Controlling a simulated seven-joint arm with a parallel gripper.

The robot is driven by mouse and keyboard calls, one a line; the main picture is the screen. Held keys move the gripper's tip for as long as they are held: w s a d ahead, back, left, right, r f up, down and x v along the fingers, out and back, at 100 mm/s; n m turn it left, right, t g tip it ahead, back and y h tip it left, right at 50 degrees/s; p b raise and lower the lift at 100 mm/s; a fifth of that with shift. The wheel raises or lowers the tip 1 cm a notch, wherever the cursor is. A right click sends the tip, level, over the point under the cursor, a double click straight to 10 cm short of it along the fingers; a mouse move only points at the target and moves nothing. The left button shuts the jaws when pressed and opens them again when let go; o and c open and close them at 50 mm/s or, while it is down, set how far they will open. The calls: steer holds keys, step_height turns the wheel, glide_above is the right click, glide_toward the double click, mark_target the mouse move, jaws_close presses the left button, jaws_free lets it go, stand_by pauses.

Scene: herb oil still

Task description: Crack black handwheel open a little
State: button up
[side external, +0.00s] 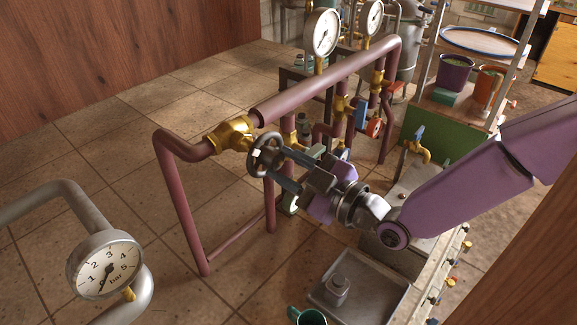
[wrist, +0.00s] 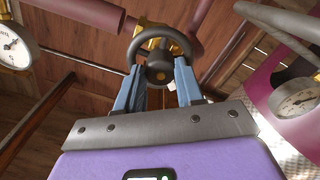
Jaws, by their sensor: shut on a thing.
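The black handwheel (side external: 266,155) is mounted on a brass valve (side external: 234,134) in the maroon pipework. In the wrist view the handwheel (wrist: 158,55) is straight ahead, with brass behind it. My gripper (side external: 280,168) reaches it from the right in the side external view. Its two blue-grey fingers (wrist: 159,78) are shut on the handwheel, one on each side of the hub. The fingertips and exact contact points are partly hidden by the rim.
A maroon pipe (side external: 325,80) runs above and behind my gripper. A pressure gauge (side external: 322,32) stands on it. A grey pipe with a gauge (side external: 104,264) is at the lower left. A metal tray (side external: 375,303) holding a bottle (side external: 337,288) lies below. Tiled floor is open at left.

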steer(key=shift+n, duration=0.3)
steer(key=o, duration=1)
steer(key=shift+o, duration=0.2)
steer(key=shift+s+d, duration=0.1)
steer(key=v, duration=1.7)
steer(key=shift+r, duration=0.1)
